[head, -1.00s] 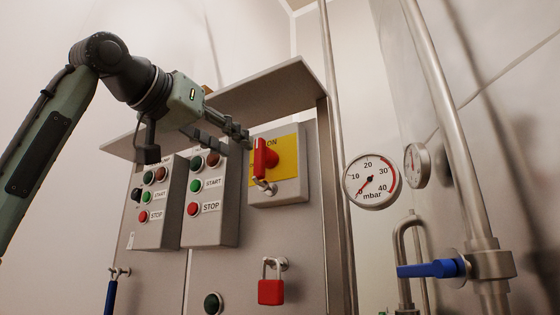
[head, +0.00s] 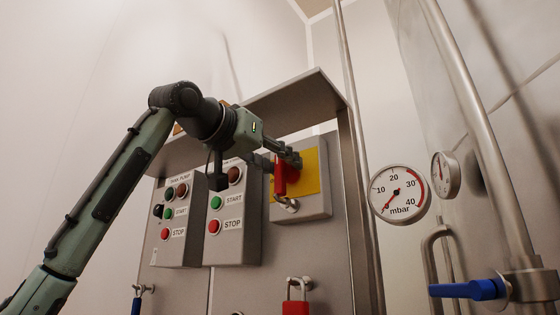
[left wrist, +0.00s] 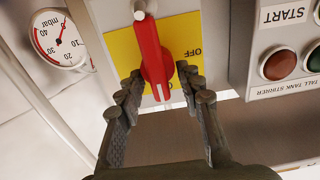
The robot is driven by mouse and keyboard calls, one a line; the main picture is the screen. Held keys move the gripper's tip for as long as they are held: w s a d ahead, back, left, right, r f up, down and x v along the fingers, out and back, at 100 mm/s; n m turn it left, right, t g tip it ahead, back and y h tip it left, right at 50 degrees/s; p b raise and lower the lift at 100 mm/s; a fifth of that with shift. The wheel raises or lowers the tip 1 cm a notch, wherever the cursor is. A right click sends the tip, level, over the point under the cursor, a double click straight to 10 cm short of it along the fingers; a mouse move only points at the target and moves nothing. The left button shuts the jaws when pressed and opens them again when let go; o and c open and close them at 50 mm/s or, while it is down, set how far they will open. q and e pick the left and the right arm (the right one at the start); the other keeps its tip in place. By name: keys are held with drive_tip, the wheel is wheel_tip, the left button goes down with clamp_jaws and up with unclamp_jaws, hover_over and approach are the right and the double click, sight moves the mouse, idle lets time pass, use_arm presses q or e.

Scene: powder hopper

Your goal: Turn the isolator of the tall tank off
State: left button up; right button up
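The isolator has a red handle (head: 281,182) on a yellow plate (head: 309,172), in a grey box (head: 318,208) on the cabinet. The handle stands upright. In the left wrist view, turned over, the red handle (left wrist: 150,45) has a white mark at its near tip, and "OFF" is printed on the yellow plate (left wrist: 185,35) beside it. My left gripper (head: 288,160) is at the handle's upper end. In the left wrist view my left gripper (left wrist: 160,82) is open, with one finger on each side of the handle and gaps between. My right gripper is not in view.
Two button boxes (head: 232,243) stand left of the isolator. A canopy (head: 290,108) juts out above. A pressure gauge (head: 400,194) and a blue-handled valve (head: 468,290) are at right.

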use_arm(q)
drive_tip(key=c, duration=0.8)
